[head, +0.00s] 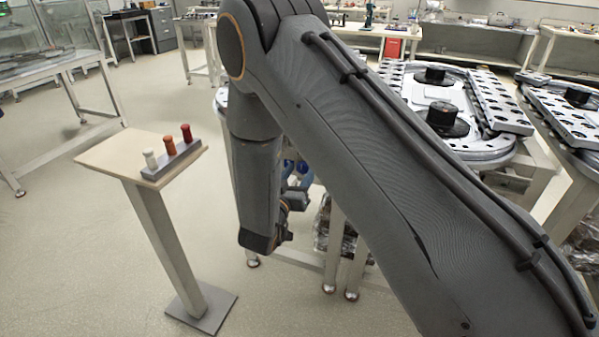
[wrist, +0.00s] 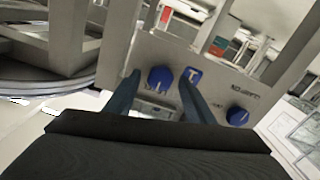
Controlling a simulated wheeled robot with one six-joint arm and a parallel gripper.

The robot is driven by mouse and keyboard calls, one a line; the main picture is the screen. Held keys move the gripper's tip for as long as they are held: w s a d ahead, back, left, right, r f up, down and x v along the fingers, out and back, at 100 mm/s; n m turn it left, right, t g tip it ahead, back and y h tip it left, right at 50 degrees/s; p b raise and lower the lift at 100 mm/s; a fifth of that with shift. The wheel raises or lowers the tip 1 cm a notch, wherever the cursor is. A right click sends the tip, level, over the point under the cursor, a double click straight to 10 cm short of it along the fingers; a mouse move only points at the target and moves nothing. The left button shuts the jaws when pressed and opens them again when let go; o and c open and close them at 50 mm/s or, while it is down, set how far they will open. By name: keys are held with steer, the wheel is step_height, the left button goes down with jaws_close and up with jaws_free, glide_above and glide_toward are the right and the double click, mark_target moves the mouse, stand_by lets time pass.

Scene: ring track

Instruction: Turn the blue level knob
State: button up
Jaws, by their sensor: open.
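In the wrist view a grey panel (wrist: 213,88) carries a blue round knob (wrist: 161,80) with a white pointer mark and a second blue knob (wrist: 238,116) farther right. Lettering shows by both, but I cannot read it surely, so I cannot tell which is the level knob. My gripper (wrist: 158,77) is open, its two blue-grey fingers on either side of the left knob in the picture. I cannot tell whether they touch it. In the head view my arm hides the panel and most of my gripper.
In the head view a stand (head: 110,155) at left bears white, orange and red pegs (head: 186,133). The ring track (head: 480,150) stands behind my arm.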

steer(key=c, duration=1.1)
steer(key=shift+o, duration=0.2)
steer(key=shift+m, duration=0.5)
